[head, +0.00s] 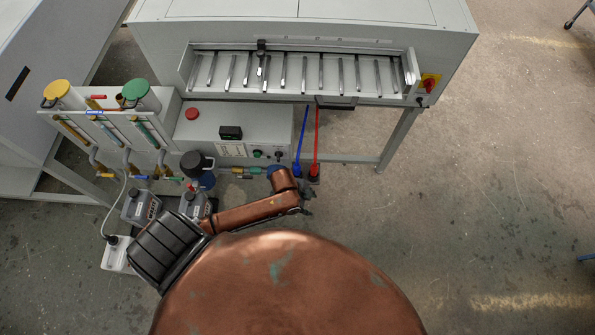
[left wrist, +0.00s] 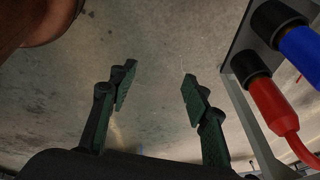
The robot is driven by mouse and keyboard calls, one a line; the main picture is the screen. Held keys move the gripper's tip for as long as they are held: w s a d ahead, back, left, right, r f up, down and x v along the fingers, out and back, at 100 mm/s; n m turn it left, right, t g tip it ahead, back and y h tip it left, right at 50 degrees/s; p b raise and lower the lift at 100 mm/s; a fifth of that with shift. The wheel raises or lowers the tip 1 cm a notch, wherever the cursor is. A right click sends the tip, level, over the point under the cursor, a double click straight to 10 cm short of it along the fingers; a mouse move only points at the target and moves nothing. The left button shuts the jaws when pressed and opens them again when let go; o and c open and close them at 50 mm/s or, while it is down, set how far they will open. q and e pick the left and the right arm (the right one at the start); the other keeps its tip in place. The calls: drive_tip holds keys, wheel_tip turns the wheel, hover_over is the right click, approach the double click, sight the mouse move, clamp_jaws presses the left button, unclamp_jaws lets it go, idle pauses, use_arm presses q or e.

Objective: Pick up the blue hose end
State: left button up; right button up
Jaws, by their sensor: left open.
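The blue hose (head: 301,135) hangs from the front of the machine, and its blue end (head: 297,169) is low beside the red hose's end. In the left wrist view the blue hose end (left wrist: 302,48) is at the upper right, seated against a black fitting and cut off by the picture edge. My left gripper (left wrist: 158,90) is open and empty, with bare floor between its fingers. The blue end lies to the right of the fingers, clear of them. In the head view the left gripper (head: 307,197) is small and partly hidden by my arm. My right gripper is in neither view.
The red hose end (left wrist: 270,103) sits close to the blue one, nearer to my fingers; the red hose (head: 317,135) hangs right of the blue. A grey control box (head: 262,120) stands behind my arm. The floor (head: 480,200) to the right is clear.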

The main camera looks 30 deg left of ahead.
sight(297, 169)
use_arm(q)
drive_tip(key=w+a+r+m+g+y, duration=0.1)
drive_tip(key=w+a+r+m, duration=0.1)
drive_tip(key=a+r+m, duration=0.1)
drive_tip(key=w+a+r+m+g+y, duration=0.1)
drive_tip(key=w+a+r+m, duration=0.2)
drive_tip(key=a+m, duration=0.2)
drive_tip(key=w+a+r+m+g+y+b, duration=0.1)
drive_tip(key=w+a+r+m, duration=0.2)
drive_tip(key=m, duration=0.4)
drive_tip(key=shift+w+a, duration=0.25)
drive_tip(key=shift+a, duration=0.55)
wheel_tip(297, 169, down, 2)
drive_tip(key=shift+f+b, duration=0.25)
drive_tip(key=shift+b, duration=0.15)
drive_tip(key=f, duration=0.1)
drive_tip(key=f+b, duration=0.1)
drive_tip(key=f, duration=0.1)
drive_tip(key=f+b, duration=0.1)
drive_tip(key=f, duration=0.1)
drive_tip(key=shift+w+d+f, duration=0.1)
drive_tip(key=shift+w+d, duration=0.1)
drive_tip(key=shift+d, duration=0.1)
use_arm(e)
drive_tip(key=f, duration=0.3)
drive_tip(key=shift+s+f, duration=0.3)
use_arm(q)
clamp_jaws()
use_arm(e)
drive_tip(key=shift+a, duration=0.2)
